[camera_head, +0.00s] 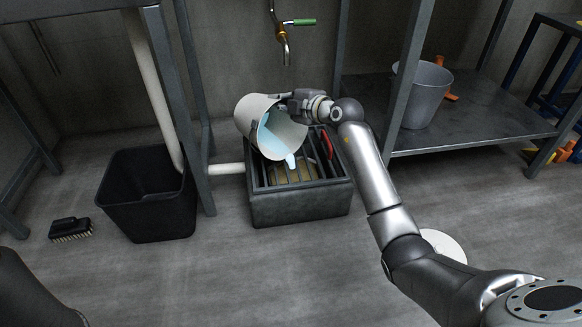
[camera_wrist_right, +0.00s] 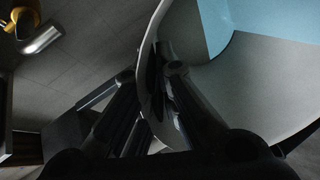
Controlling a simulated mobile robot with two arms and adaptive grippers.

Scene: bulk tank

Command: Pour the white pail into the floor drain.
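The white pail (camera_head: 258,112) is tilted over the floor drain (camera_head: 300,203), a raised grey box with a slatted grate. Light blue liquid shows inside the pail, and a short pale blue stream (camera_head: 290,161) leaves its lip toward the grate. My right gripper (camera_head: 287,103) is shut on the pail's rim from the right. In the right wrist view the fingers (camera_wrist_right: 160,95) pinch the pail wall (camera_wrist_right: 235,85), with blue liquid inside. My left gripper is not in view; only a dark part of my left arm shows at lower left.
A black bin (camera_head: 150,215) stands left of the drain, with a brush (camera_head: 71,229) beside it. A tap (camera_head: 285,40) is above. A grey bucket (camera_head: 425,98) stands on the shelf at right. A red object (camera_head: 327,145) lies at the grate's right side. A white disc (camera_head: 444,244) is on the floor.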

